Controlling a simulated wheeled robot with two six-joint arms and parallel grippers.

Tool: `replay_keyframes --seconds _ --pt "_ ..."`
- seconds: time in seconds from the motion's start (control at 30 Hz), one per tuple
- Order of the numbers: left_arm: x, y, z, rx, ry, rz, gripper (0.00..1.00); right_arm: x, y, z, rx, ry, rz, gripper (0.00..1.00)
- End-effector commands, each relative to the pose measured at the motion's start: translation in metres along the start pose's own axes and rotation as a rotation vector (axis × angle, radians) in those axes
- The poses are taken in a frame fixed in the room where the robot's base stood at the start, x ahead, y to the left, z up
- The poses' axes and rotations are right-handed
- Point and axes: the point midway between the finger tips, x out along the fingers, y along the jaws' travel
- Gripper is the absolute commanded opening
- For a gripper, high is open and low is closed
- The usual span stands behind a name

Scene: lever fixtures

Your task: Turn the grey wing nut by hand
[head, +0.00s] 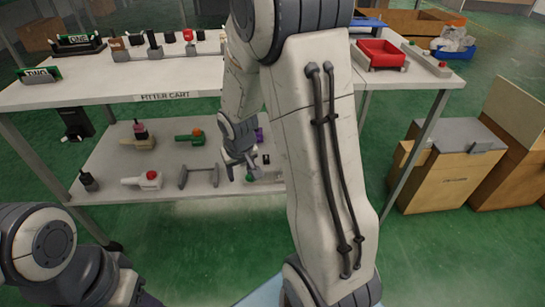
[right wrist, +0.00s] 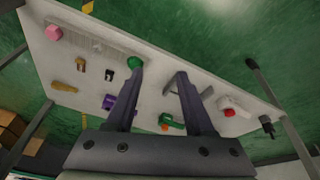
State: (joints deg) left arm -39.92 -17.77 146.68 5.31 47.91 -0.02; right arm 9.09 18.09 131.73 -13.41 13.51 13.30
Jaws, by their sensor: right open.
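My right gripper (head: 243,168) reaches in over the lower shelf, to the right of this handle. In the right wrist view its two fingers (right wrist: 159,72) are apart with nothing between them. The right arm hides part of the shelf in the head view. My left arm shows at the lower left; its gripper is out of frame.
The lower shelf also holds a green-and-orange valve (head: 190,137), a red-topped white fixture (head: 143,181), a dark knob (head: 88,181) and a purple part (right wrist: 112,102). The upper shelf (head: 100,87) hangs above. Boxes (head: 435,175) stand on the floor at right.

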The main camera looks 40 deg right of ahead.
Motion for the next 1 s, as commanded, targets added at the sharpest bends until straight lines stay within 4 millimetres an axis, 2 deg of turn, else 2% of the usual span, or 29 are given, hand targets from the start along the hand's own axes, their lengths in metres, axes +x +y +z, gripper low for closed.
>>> replay_keyframes --seconds 0.03,0.1,0.2,0.3,0.47,0.8,1.0 --pt "-0.012 0.001 -0.001 0.0 0.0 0.0 0.5 0.009 0.035 -0.008 0.08 0.006 0.021 0.53" --pt "-0.018 0.001 -0.001 0.0 0.0 0.0 0.5 0.025 0.072 -0.015 0.163 0.031 0.038 0.53" --pt "-0.024 0.002 -0.001 0.0 0.0 0.0 0.5 0.041 0.113 -0.017 0.25 0.059 0.054 0.53" --pt "-0.027 0.002 -0.001 0.0 0.0 0.0 0.5 0.051 0.137 -0.016 0.3 0.077 0.065 0.53" --pt "-0.019 0.001 -0.001 0.0 0.0 0.0 0.5 0.067 0.147 -0.015 0.324 0.088 0.061 0.53" --pt "0.018 -0.001 0.001 0.0 0.0 0.0 0.5 0.13 0.151 -0.018 0.321 0.086 0.062 0.53" --pt "0.03 -0.002 0.002 0.0 0.0 0.0 0.5 0.154 0.153 -0.021 0.322 0.085 0.062 0.53"
